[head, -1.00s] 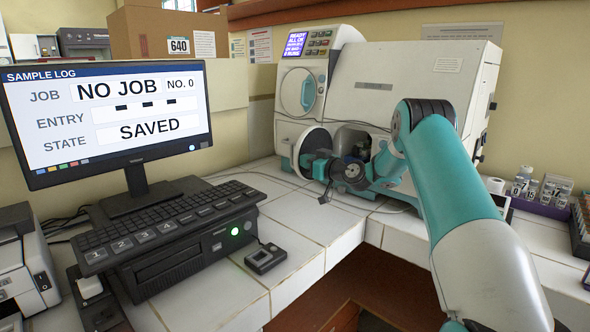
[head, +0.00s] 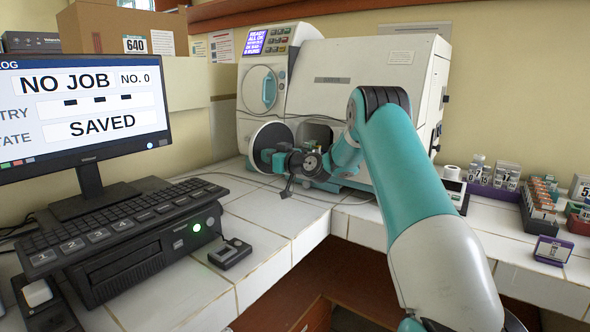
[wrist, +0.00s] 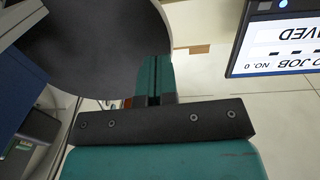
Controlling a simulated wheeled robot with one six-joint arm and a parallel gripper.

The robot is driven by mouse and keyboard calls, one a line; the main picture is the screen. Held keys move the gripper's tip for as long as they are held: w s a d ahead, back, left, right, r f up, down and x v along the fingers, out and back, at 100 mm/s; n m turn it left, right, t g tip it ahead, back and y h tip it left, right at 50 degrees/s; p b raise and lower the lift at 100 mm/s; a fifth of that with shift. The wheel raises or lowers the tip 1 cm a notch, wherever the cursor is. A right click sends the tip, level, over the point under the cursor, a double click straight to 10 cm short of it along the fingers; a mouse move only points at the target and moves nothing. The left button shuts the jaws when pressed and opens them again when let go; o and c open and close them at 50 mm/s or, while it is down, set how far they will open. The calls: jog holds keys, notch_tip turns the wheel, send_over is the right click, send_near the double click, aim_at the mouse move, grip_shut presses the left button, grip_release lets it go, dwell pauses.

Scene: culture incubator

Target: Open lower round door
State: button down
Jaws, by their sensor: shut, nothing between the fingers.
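The lower round door (head: 263,137) stands swung open on the left of the white incubator (head: 345,85), its pale rim and dark inner face showing. Behind my wrist the lower round opening (head: 318,132) is uncovered, with its inside partly visible. My gripper (head: 268,156) is shut and empty in front of the door's inner side. In the wrist view my gripper's teal fingers (wrist: 153,82) are together, beside the dark disc of the door (wrist: 95,45). I cannot tell whether they touch it.
The upper round door (head: 258,89) is closed. A monitor (head: 85,105), keyboard (head: 130,215) and computer box (head: 150,250) stand on the counter at left. A small black device (head: 230,252) lies near the edge. Racks of vials (head: 493,178) stand at right.

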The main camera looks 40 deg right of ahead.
jog(key=s+b, duration=0.2)
jog(key=s, duration=0.9)
jog(key=shift+a, duration=0.15)
jog(key=a+r+n+g+y+p, duration=0.1)
jog(key=a+r+g+y, duration=0.1)
jog(key=a, duration=0.5)
jog(key=a+r+n+g+y+p, duration=0.2)
jog(key=a, duration=0.6)
jog(key=s+a+r+n+g+y+p, duration=0.1)
jog(key=s+a+g+p, duration=0.15)
jog(key=s+a, duration=0.4)
jog(key=s+a+r+n+g+y+p, duration=0.15)
jog(key=s+a+g, duration=0.25)
jog(key=a, duration=0.6)
jog(key=s+a+g+h+p, duration=0.2)
jog(key=s+a+g, duration=0.1)
jog(key=s, duration=0.9)
jog(key=s+a+g+h+p, duration=0.2)
jog(key=s+a+g+h, duration=0.1)
jog(key=s, duration=0.9)
jog(key=shift+a+r+g, duration=0.2)
jog(key=shift+r+g, duration=0.2)
jog(key=shift+g, duration=0.25)
